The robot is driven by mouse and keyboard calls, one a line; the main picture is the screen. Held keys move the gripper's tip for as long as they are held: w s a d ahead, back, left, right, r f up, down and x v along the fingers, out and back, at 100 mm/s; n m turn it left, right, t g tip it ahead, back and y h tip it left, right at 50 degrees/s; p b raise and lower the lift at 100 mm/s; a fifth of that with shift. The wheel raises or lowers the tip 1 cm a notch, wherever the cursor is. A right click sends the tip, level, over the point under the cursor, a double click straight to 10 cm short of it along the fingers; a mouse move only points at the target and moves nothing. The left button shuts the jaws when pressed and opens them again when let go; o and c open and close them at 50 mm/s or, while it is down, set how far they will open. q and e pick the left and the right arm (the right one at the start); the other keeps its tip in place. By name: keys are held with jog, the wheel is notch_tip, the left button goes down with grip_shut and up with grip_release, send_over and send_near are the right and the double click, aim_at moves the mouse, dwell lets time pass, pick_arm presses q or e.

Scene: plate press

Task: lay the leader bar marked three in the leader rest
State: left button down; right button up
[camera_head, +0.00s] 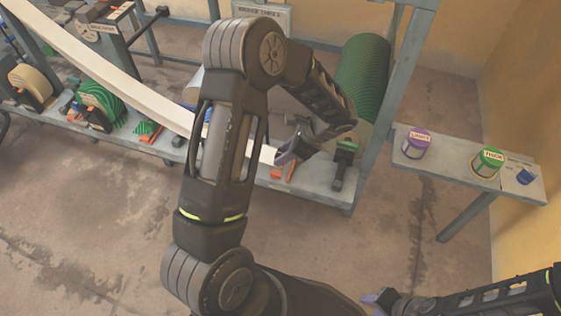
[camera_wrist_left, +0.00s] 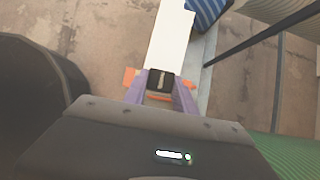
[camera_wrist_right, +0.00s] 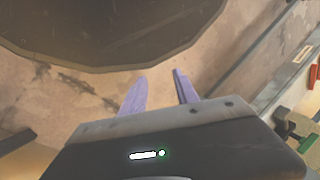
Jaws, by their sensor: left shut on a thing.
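My left gripper (camera_head: 291,148) is shut at the near end of a long white strip (camera_head: 120,88). In the left wrist view its purple fingers (camera_wrist_left: 160,97) close on a small dark block (camera_wrist_left: 160,81), likely the leader bar, with a pale mark that I cannot read. The white strip (camera_wrist_left: 170,40) runs away from the block. An orange rest (camera_head: 284,170) shows just below the gripper; orange ends (camera_wrist_left: 130,77) stick out beside the fingers. I cannot tell whether the bar touches it. My right gripper (camera_head: 378,299) is open and empty, low in the head view; its fingers (camera_wrist_right: 160,92) are apart.
More rolls (camera_head: 98,98) stand at left. A side shelf (camera_head: 460,172) holds a purple tin (camera_head: 417,143), a green tin (camera_head: 487,162) and a blue item (camera_head: 525,176).

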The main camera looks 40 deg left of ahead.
pick_arm(q)
jog(key=w+f+b, duration=0.1)
jog(key=w, duration=0.1)
jog(key=w+a+f+b, duration=0.1)
jog(key=w, duration=0.1)
jog(key=shift+a+f, duration=0.15)
jog(key=shift+f, duration=0.05)
notch_tip(320, 180, down, 4)
jog(key=b, duration=0.2)
jog(key=shift+w+a+r+b, duration=0.1)
jog(key=shift+w+b, duration=0.05)
jog(key=shift+b, duration=0.15)
jog(key=shift+f+b, duration=0.5)
jog(key=shift+f, duration=0.35)
jog(key=c, duration=0.9)
grip_release()
jog(key=p+v, duration=0.2)
jog(key=v, duration=0.5)
jog(key=shift+d+r, duration=0.2)
jog(key=shift+r, duration=0.15)
